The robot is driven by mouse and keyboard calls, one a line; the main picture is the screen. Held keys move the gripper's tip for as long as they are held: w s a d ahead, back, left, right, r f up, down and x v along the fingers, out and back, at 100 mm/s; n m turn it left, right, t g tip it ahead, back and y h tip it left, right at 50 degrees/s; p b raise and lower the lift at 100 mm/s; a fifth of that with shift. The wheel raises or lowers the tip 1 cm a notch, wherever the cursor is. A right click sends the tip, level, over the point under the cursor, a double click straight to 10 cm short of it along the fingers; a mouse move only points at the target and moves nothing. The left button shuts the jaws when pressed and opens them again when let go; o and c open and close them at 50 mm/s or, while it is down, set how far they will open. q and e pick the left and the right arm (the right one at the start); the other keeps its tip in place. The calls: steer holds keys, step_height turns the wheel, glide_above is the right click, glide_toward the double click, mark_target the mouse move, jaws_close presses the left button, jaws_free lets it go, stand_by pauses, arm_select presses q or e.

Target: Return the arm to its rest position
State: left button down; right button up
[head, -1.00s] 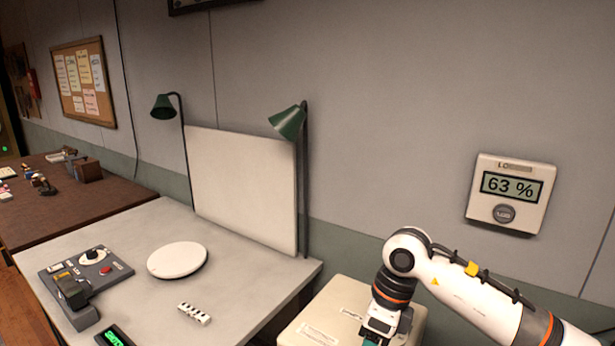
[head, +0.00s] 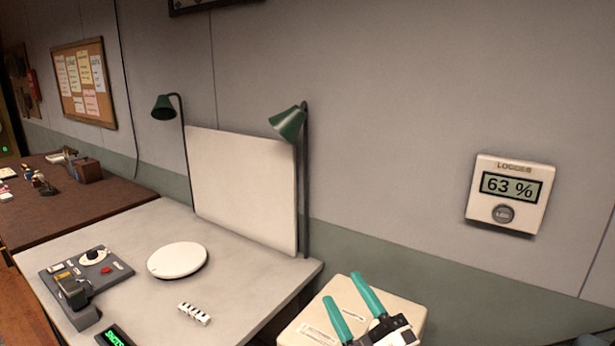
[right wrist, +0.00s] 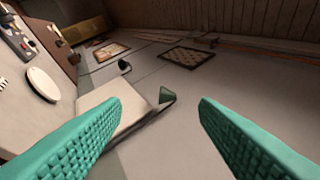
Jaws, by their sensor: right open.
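My right gripper (head: 352,298) shows at the bottom of the head view, in front of a cream box. Its two teal fingers are spread apart and point up and to the left, with nothing between them. In the right wrist view the teal fingers (right wrist: 160,125) are wide apart and empty, with the wall and the white backing board beyond them. The rest of my right arm is below the picture's edge. My left gripper is not in view.
A grey table (head: 240,275) holds a round white disc (head: 177,260), a control box (head: 88,270) and a small striped block (head: 194,313). A white board (head: 240,190) and two green lamps (head: 288,124) stand behind. A logger (head: 510,194) reading 63 % hangs on the wall.

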steer(key=s+d+f+m+g+h, duration=0.2)
steer(key=d+f+m+g+h, duration=0.1)
steer(key=d+f+m+h, duration=0.4)
steer(key=s+d+f+m+g+h, duration=0.2)
steer(key=d+f+m+h, duration=0.25)
steer(key=f, duration=0.45)
steer(key=s+d+f+m+g, duration=0.1)
steer(key=s+f+m+g, duration=0.1)
steer(key=s+f+g, duration=0.65)
steer(key=s+d+f+m+g, duration=0.25)
steer(key=s+f, duration=0.25)
steer(key=s, duration=0.7)
step_height(320, 180, down, 24)
steer(key=a+f+g, duration=0.1)
steer(key=g, duration=0.1)
steer(key=s+d+f+g, duration=0.1)
steer(key=s+d+f, duration=0.2)
steer(key=s+f, duration=1.4)
steer(key=shift+s+f, duration=0.25)
steer(key=shift+s, duration=0.1)
